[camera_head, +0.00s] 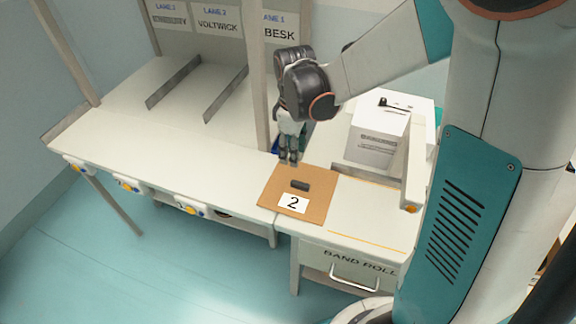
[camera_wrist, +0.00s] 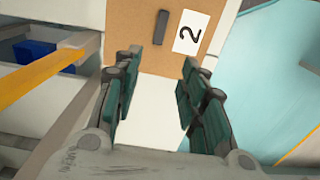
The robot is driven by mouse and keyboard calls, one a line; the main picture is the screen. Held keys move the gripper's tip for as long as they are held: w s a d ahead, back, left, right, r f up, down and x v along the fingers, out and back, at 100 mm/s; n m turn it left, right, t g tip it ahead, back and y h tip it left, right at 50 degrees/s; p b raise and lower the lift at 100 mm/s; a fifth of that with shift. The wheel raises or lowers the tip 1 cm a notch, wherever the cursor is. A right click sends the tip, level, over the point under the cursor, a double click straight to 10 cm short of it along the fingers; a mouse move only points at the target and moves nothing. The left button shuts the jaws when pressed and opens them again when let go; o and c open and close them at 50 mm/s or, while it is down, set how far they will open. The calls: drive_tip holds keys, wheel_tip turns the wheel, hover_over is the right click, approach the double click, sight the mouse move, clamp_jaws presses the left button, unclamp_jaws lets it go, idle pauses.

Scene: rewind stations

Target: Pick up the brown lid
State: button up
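The brown lid (camera_head: 322,190) is a flat cork-coloured panel on the white counter, with a white label reading 2. A dark bar-shaped handle (camera_head: 300,185) stands near its middle. In the wrist view the lid (camera_wrist: 127,25) is at the top, with its handle (camera_wrist: 161,27) upright in the picture beside the label. My gripper (camera_head: 289,158) hangs near the lid's back edge. In the wrist view my gripper (camera_wrist: 160,60) is open, its two dark green fingers wide apart with nothing between them. The handle lies beyond the fingertips. What is under the lid is hidden.
A white box (camera_head: 377,140) with a slot on top stands right of the lid. A white post (camera_head: 257,75) rises behind it. Lane dividers (camera_head: 173,81) and lane signs (camera_head: 216,27) are at the back left. A blue item (camera_wrist: 35,51) shows in the wrist view. The left counter is clear.

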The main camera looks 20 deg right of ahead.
drive_tip(key=b, duration=0.3)
hover_over(294, 182)
drive_tip(key=f, duration=0.8)
drive_tip(key=shift+a+f, duration=0.1)
drive_tip(key=shift+a, duration=0.1)
drive_tip(key=shift+d+f+b, duration=0.15)
drive_tip(key=shift+f+b, duration=0.45)
drive_tip(key=shift+f, duration=0.75)
drive_tip(key=shift+d+f+b, duration=0.15)
drive_tip(key=shift+f+b, duration=0.45)
drive_tip(key=shift+f, duration=0.7)
clamp_jaws()
